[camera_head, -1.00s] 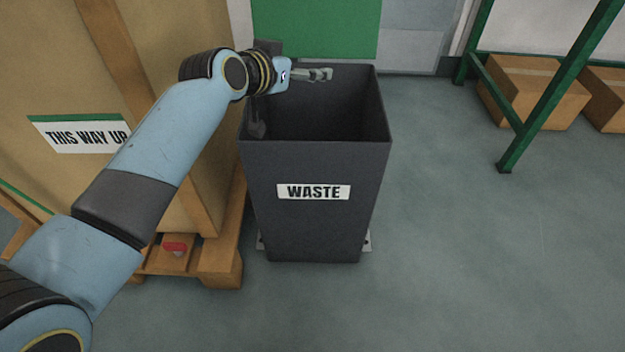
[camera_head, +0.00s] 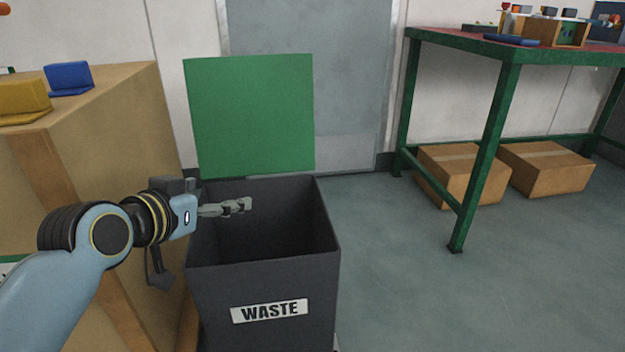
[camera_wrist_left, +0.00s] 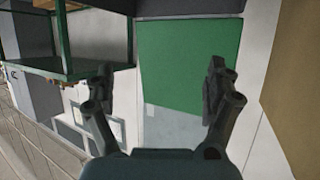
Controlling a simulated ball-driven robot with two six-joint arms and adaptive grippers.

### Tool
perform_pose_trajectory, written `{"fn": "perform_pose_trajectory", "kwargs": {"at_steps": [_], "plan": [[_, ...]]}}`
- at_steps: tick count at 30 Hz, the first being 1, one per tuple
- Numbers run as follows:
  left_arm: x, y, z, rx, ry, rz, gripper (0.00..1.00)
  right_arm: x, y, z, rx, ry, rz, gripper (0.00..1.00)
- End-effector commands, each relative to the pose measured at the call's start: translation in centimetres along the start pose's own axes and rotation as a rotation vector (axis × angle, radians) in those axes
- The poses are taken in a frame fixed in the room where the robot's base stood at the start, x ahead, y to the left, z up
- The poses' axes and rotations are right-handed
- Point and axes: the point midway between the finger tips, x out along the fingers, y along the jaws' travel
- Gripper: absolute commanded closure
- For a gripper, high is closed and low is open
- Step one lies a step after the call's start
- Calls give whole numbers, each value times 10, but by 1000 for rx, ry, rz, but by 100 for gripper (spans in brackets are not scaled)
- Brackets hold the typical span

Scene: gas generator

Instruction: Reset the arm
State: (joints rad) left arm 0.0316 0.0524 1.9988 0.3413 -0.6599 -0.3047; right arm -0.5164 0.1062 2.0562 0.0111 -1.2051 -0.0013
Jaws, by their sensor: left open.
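My left arm comes in from the left in the head view. Its gripper (camera_head: 236,207) is over the left part of the open mouth of the dark grey waste bin (camera_head: 262,290). In the left wrist view the two fingers of the left gripper (camera_wrist_left: 160,85) stand wide apart with nothing between them. Beyond them is a green panel (camera_wrist_left: 185,60) on a grey surface. The inside of the bin looks empty where it shows; its floor is hidden. My right gripper is not in view.
A tall cardboard box (camera_head: 120,150) stands left of the bin, with a blue holder (camera_head: 68,78) and a yellow one (camera_head: 24,98) on top. A green-framed table (camera_head: 480,120) stands at right, with two cardboard boxes below. The floor (camera_head: 410,270) between is clear.

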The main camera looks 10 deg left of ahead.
Motion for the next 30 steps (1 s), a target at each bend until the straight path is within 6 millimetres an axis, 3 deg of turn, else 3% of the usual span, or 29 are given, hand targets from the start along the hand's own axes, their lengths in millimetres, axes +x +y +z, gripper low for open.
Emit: {"fn": "perform_pose_trajectory", "kwargs": {"at_steps": [2, 5, 9, 12, 18, 26, 30], "plan": [[-8, 2, 15, 1, -47, 4, 13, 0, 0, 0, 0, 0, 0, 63], [-36, 8, 55, 1, -185, 10, 13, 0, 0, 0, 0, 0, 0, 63], [-102, 16, 126, -9, -463, -1, 13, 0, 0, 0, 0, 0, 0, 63], [-146, 18, 158, -17, -621, -23, 13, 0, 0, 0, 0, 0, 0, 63], [-218, 20, 196, -34, -851, -72, 13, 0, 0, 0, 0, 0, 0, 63], [-301, 19, 220, -54, -1085, -148, 13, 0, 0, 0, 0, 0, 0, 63], [-283, 16, 254, -62, -1087, -150, 13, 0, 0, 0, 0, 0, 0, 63]]}}
